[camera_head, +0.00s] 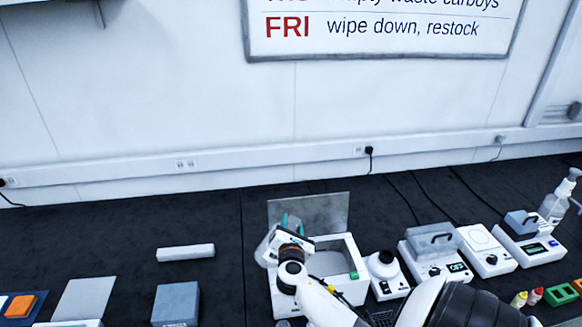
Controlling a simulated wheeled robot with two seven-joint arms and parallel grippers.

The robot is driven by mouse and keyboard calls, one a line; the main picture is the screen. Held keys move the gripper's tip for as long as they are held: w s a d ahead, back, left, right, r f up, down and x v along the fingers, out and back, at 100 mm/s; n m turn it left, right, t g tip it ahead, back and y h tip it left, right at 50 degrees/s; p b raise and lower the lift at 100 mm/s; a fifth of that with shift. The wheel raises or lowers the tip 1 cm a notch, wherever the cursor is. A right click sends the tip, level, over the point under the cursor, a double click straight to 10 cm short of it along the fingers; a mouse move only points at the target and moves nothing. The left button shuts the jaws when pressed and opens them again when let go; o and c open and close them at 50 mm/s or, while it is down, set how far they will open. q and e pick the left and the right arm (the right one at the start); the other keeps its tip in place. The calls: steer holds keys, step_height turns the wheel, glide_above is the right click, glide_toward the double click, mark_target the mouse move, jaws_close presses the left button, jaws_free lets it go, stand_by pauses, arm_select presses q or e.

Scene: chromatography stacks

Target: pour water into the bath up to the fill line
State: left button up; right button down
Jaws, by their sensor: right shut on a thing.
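The bath (350,243) is a white open box on the dark bench, with a grey inside and a flat grey panel (322,211) standing up behind it. A small green mark (354,275) shows at its right inner side; I cannot tell if it is the fill line. My right gripper (291,226) is over the bath's left rear part, shut on a mostly hidden thing, of which a little teal seems to show. My arm covers the bath's left and front. I cannot make out any water. My left gripper is not in view.
A white round-topped device (382,266) stands close right of the bath. Farther right are a lidded device (433,241), a flat white device (487,247) and a spray bottle (558,200). A grey block (176,302) and a white bar (185,252) lie left, with bare bench between.

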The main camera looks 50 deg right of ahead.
steer(key=shift+d, duration=0.15)
steer(key=shift+f+m, duration=0.1)
steer(key=shift+m, duration=0.2)
steer(key=shift+f+m+b, duration=0.2)
steer(key=shift+m+b, duration=0.1)
steer(key=shift+m, duration=0.1)
steer(key=shift+d+f+m+b, duration=0.1)
steer(key=shift+f+m+b, duration=0.3)
steer(key=shift+m, duration=0.1)
stand_by(0.4)
steer(key=shift+f+m+y+b, duration=0.35)
steer(key=shift+f+m+y, duration=0.05)
steer(key=shift+f+m, duration=0.1)
steer(key=shift+s, duration=0.1)
